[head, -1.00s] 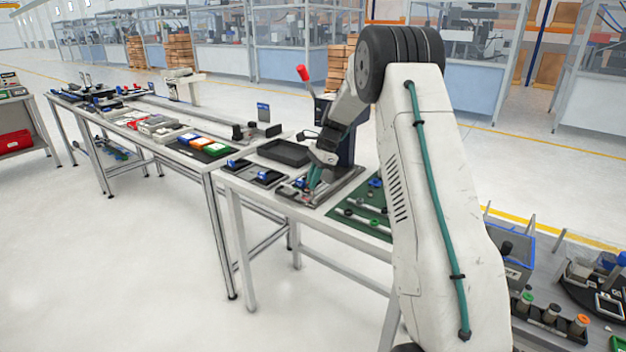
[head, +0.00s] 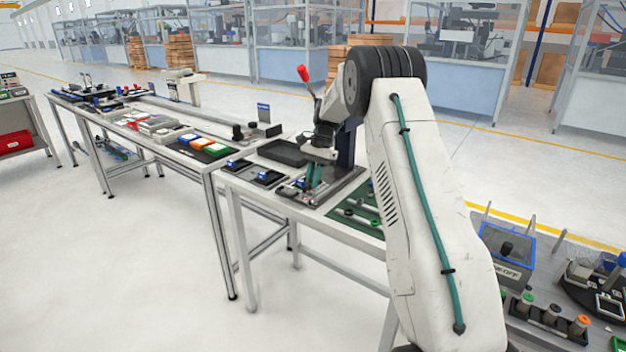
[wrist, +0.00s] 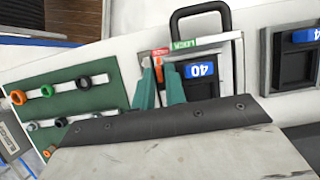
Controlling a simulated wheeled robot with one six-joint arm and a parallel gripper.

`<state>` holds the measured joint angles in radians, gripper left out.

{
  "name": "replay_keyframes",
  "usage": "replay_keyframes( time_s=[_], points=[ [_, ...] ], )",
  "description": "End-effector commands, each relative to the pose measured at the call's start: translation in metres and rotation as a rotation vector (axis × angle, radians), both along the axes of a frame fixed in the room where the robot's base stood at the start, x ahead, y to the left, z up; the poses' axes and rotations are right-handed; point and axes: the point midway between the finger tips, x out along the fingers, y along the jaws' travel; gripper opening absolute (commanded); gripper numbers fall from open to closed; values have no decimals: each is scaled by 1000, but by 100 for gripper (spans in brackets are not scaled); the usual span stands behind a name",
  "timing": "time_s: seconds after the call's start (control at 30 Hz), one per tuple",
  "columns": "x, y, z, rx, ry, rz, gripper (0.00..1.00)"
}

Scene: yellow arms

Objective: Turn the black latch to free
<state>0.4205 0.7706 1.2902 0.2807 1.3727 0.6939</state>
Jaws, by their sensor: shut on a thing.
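My gripper (head: 311,184) points down at the small fixture at the front of the near table. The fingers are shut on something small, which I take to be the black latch. The latch itself is hidden between and behind the fingers, so its angle cannot be told. A blue block with white figures (wrist: 201,71) sits in the fixture just right of the fingers.
A second dark holder with a blue block (wrist: 303,36) lies to the right in the wrist view. A green board with coloured rings (wrist: 62,103) lies to the left. A red-knobbed lever (head: 304,74) stands behind my gripper. A dark tray (head: 284,152) lies behind the holders.

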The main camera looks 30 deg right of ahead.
Motion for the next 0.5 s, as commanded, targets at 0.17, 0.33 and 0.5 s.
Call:
replay_keyframes(
  time_s=[0.17, 0.33, 0.5],
  points=[
    [1, 0, 1, -1, -3, 6, 0],
    [1, 0, 1, -1, -3, 4, 0],
    [1, 0, 1, 0, -2, 5, 35]
  ],
)
